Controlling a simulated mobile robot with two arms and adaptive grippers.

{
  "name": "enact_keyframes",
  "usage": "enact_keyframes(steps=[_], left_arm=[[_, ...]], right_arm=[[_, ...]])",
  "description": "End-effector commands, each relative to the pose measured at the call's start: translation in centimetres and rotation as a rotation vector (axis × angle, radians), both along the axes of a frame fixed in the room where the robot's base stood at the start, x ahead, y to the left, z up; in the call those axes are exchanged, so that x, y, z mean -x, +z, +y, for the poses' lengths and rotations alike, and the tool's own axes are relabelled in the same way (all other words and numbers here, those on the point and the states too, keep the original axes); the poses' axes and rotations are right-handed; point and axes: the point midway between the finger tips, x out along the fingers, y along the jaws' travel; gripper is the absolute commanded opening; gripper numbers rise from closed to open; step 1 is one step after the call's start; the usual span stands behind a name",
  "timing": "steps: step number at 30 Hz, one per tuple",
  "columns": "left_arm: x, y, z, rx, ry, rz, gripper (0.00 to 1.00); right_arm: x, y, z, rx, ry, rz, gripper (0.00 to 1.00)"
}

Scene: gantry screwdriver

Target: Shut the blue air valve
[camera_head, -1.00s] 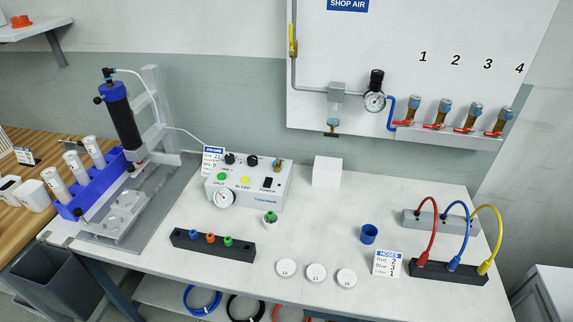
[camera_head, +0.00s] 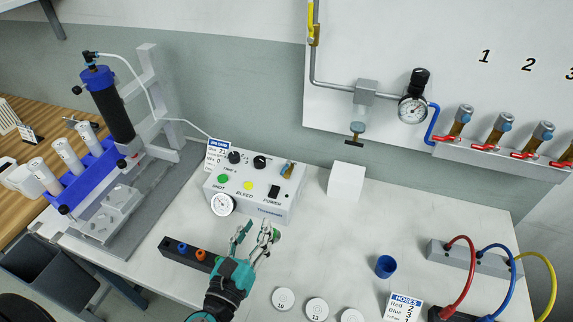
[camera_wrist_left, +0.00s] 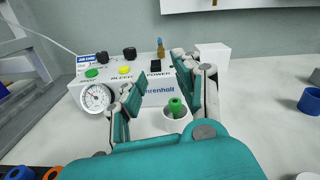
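A row of brass valves with blue parts and red handles is on the wall panel: valve 1 (camera_head: 460,120), valve 2 (camera_head: 499,128), valve 3 (camera_head: 540,135), and one more cut by the right edge. A blue hose (camera_head: 510,270) arches between the grey block (camera_head: 465,255) and a dark block, between red and yellow hoses. A HOSES card (camera_head: 404,307) names red and blue with small numbers. My left gripper (camera_head: 254,236) is open and empty in front of the control box, well left of the valves. Its fingers also show apart in the left wrist view (camera_wrist_left: 155,92). My right gripper is out of view.
The control box (camera_head: 250,190), a white cube (camera_head: 346,182) and a blue cup (camera_head: 385,266) stand on the table. A green plug (camera_wrist_left: 175,107) in a white cup is just beyond my left fingers. White discs (camera_head: 284,299) lie along the front.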

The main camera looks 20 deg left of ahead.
Motion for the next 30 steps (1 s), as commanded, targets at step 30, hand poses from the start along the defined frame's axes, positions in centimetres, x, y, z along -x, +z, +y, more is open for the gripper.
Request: enact_keyframes(steps=[30], left_arm=[[-16.9, 0.0, -0.6, 0.0, 0.0, -0.001, 0.33]], right_arm=[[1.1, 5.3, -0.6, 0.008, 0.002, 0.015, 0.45]])
